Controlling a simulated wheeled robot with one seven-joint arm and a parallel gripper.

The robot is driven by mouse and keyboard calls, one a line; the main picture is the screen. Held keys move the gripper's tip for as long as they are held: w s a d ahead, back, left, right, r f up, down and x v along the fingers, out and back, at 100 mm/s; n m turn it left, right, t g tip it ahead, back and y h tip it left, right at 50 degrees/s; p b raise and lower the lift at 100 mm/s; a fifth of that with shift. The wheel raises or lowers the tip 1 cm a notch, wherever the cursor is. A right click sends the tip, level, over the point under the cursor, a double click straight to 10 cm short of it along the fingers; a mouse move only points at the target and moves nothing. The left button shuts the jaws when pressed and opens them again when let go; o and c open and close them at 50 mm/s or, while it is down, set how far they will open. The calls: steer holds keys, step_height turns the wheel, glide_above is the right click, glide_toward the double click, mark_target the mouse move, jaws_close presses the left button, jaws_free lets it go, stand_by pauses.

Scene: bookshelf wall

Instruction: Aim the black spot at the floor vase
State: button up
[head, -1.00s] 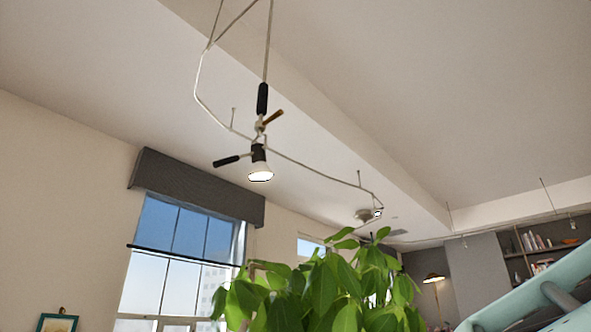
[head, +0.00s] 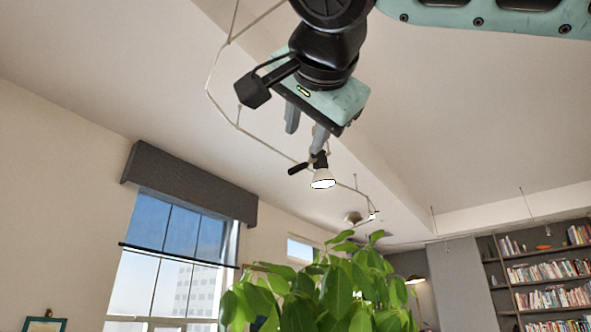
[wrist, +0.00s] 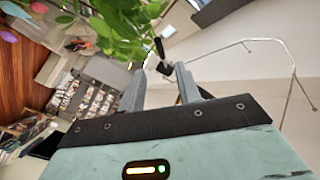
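The black spot (head: 320,160) hangs from a ceiling rail, with a black body, side handle and a lit white lamp head (head: 323,180) facing down. My gripper (head: 305,141) is just above it in the head view, partly overlapping it, with two grey fingers spread apart. In the wrist view my gripper (wrist: 160,70) is open, and black parts of the spot (wrist: 163,67) show near and between the fingertips. I cannot tell whether a finger touches it. I cannot make out the floor vase in either view.
A leafy plant (head: 335,290) rises below the spot. The thin ceiling rail (head: 222,112) curves around it. A window with a grey blind (head: 190,183) is at left, bookshelves (head: 545,272) at right. Wooden floor (wrist: 14,75) shows in the wrist view.

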mark_target(298, 167)
steer(key=w+p, duration=0.2)
steer(key=w, duration=0.2)
steer(key=w+p, duration=0.1)
steer(key=w, duration=0.3)
steer(key=w+a+p, duration=0.1)
steer(key=w+p, duration=0.1)
steer(key=w, duration=0.2)
steer(key=shift+w+r+p, duration=0.1)
steer(key=shift+w+p, duration=0.1)
steer(key=shift+p, duration=0.15)
steer(key=shift+w, duration=0.45)
steer(key=shift+f, duration=0.2)
jaws_close()
